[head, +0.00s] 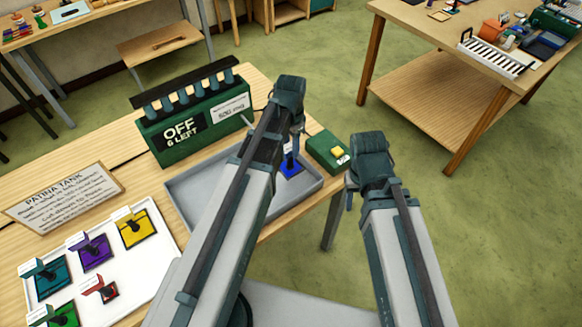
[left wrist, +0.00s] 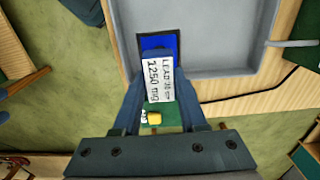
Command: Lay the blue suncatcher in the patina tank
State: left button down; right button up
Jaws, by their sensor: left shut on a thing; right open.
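The blue suncatcher (head: 291,168) shows below my left gripper (head: 296,150) at the right end of the grey patina tank (head: 189,205). My left gripper is shut on it. In the left wrist view the suncatcher (left wrist: 158,43) lies between the fingers, partly covered by a white tag reading "LEAD" and "1250 mg" (left wrist: 160,82); the tank (left wrist: 210,50) spreads to its right. I cannot tell whether the suncatcher touches the tank floor. My left arm hides the middle of the tank in the head view. My right gripper (head: 350,193) is open and empty, off the table's right side.
A green box reading "OFF 6 LEFT" (head: 190,140) stands behind the tank. A small green box with a yellow button (head: 330,152) sits right of it. A patina tank sign (head: 65,195) and a white tray (head: 145,275) with several tagged suncatchers are at left.

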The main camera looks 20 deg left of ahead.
aim_at(291, 161)
pick_arm(q)
jog(key=shift+f+b, duration=3.2)
jog(key=shift+f, duration=0.6)
jog(key=shift+r, duration=0.15)
jog(key=shift+c, duration=2.2)
grip_release()
